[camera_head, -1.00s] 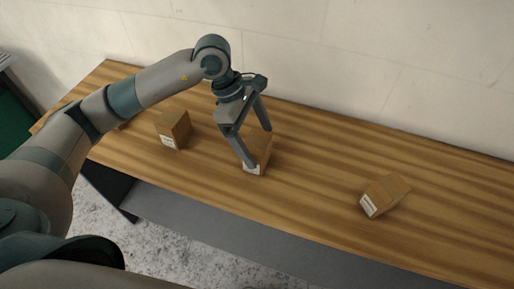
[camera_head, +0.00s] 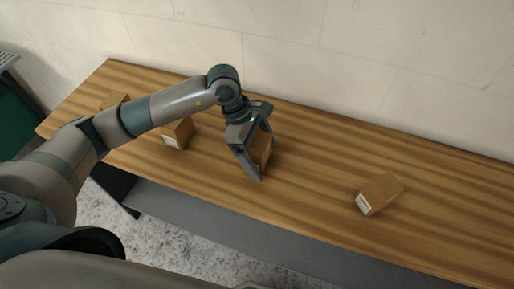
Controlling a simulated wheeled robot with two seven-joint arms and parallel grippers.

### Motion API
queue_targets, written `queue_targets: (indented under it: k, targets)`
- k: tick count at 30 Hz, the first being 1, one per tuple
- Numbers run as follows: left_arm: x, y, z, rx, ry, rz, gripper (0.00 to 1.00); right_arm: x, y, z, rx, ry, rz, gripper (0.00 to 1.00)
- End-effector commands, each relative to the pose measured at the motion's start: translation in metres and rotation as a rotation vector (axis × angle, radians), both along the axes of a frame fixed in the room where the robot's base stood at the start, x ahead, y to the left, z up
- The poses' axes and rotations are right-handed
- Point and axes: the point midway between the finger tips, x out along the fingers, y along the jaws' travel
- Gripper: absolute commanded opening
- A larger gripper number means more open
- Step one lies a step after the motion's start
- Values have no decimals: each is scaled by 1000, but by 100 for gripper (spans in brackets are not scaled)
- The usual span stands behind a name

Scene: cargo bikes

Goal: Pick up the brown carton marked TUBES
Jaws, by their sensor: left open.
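Several small brown cartons sit on the wooden bench; the print on their labels is too small to read, so I cannot tell which is marked TUBES. My left gripper (camera_head: 260,158) is open, low over the bench, with its fingers on either side of the middle carton (camera_head: 262,150). The fingers and gripper body hide much of that carton. Another carton (camera_head: 178,132) with a white label stands to its left. A tilted-looking carton (camera_head: 380,191) with a white label lies at the right. My right gripper is not in view.
The wooden bench (camera_head: 310,190) runs along a pale wall (camera_head: 350,60). Part of another carton (camera_head: 115,101) shows behind my left arm. Bare bench lies between the middle and right cartons. A green object (camera_head: 18,118) stands at the far left.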

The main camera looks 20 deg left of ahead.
Motion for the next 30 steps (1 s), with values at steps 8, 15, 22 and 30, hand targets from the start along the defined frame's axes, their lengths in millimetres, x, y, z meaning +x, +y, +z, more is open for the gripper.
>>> queue_targets:
  k: [8, 15, 22, 30]
  targets:
    - [0, 0, -1, 0, 0, 0, 88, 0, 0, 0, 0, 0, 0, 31]
    - [0, 0, -1, 0, -1, 0, 76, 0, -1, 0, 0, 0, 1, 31]
    - [0, 0, 0, -1, -1, 0, 38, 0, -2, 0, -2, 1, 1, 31]
    - [1, 0, 1, -1, -2, 0, 38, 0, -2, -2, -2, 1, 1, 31]
